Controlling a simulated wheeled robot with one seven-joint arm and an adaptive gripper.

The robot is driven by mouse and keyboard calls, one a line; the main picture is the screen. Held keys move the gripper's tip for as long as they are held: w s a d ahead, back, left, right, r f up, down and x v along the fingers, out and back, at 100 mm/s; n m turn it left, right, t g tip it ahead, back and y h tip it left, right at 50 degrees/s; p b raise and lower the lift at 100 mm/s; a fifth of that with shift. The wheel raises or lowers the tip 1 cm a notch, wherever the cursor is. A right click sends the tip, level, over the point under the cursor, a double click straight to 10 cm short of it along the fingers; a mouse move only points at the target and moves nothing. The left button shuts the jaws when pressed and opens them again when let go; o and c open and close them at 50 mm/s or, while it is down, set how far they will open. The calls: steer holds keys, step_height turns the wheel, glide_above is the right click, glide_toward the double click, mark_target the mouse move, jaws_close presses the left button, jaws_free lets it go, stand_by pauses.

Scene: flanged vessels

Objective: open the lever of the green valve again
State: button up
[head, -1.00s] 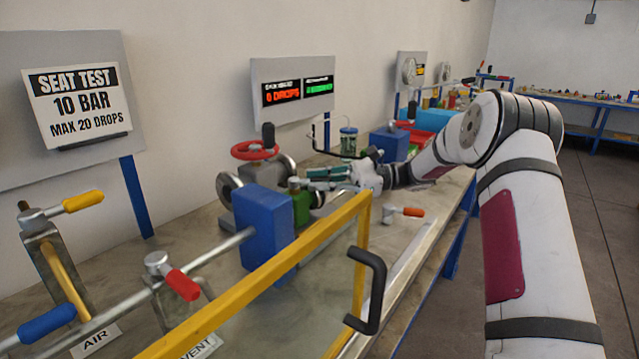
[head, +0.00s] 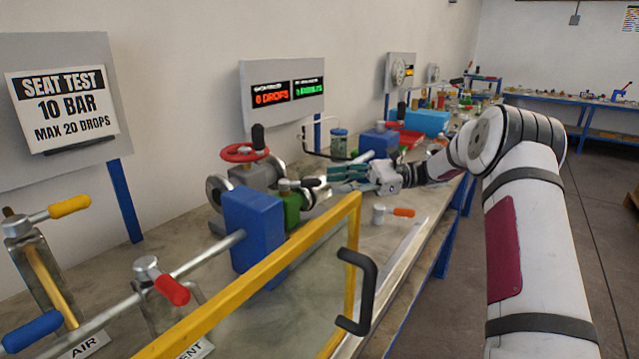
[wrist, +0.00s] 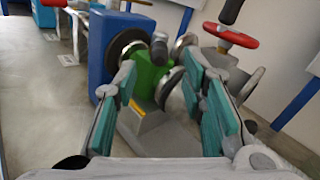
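The green valve (head: 292,208) sits on the bench between the blue block (head: 254,228) and a grey flange. Its short black lever (head: 309,182) points right, toward my gripper. In the wrist view the green valve (wrist: 147,74) stands ahead between my fingers, and the lever's dark rounded end (wrist: 158,49) faces the camera. My gripper (head: 338,174), with teal finger pads, is just right of the lever and apart from it. In the wrist view my gripper (wrist: 162,88) is open, with nothing between its fingers.
A yellow guard frame (head: 285,250) with a black handle (head: 357,290) stands in front. A red handwheel (head: 245,152) is behind the valve. A small orange-handled lever (head: 403,212) lies on the bench to the right. The display (head: 270,97) reads 0 drops.

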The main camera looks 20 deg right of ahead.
steer(key=d, duration=0.4)
steer(key=shift+s+d, duration=0.4)
